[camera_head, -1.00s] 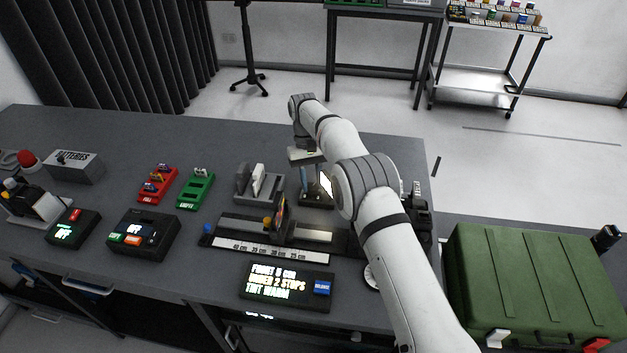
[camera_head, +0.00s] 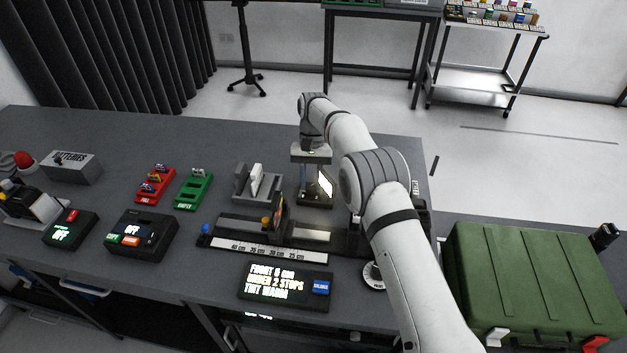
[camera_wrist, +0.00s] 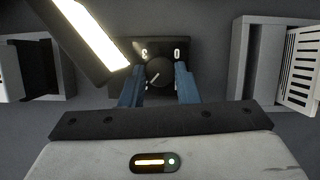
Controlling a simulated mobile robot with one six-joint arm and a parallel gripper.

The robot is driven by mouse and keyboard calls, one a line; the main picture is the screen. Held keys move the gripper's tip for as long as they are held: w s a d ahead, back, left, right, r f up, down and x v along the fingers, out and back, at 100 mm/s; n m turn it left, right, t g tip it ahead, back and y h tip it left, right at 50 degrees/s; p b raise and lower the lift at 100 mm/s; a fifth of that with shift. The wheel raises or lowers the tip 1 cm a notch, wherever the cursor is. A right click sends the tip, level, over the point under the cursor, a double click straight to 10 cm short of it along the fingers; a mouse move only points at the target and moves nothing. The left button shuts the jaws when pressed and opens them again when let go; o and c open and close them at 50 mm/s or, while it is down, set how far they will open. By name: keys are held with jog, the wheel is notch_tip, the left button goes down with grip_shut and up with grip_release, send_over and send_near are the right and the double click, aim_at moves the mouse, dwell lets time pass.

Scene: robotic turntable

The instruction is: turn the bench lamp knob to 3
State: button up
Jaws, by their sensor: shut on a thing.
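The bench lamp has a lit white panel (camera_head: 325,183) on a dark base, right of center on the bench. In the wrist view its bright panel (camera_wrist: 92,36) slants across the upper left. The round black knob (camera_wrist: 159,72) sits on the dark base between the two blue fingers of my gripper (camera_wrist: 158,86), which are shut on it. A pale pointer line on the knob points to the lower left. Behind it a "0" shows at the right and a mark like a "3" at the left; other marks are hidden. In the head view my gripper (camera_head: 308,182) reaches down beside the lamp, and the knob is hidden.
A grey holder with white plates (camera_head: 252,184) stands left of the lamp. A rail with a scale (camera_head: 268,248) lies in front. A display box (camera_head: 285,287) is nearer. A green case (camera_head: 535,280) stands at the right.

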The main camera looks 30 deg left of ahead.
jog(key=shift+w+r, duration=0.1)
jog(key=shift+w, duration=0.05)
jog(key=o, duration=0.9)
jog(key=shift+c, duration=0.2)
jog(key=shift+o, duration=0.5)
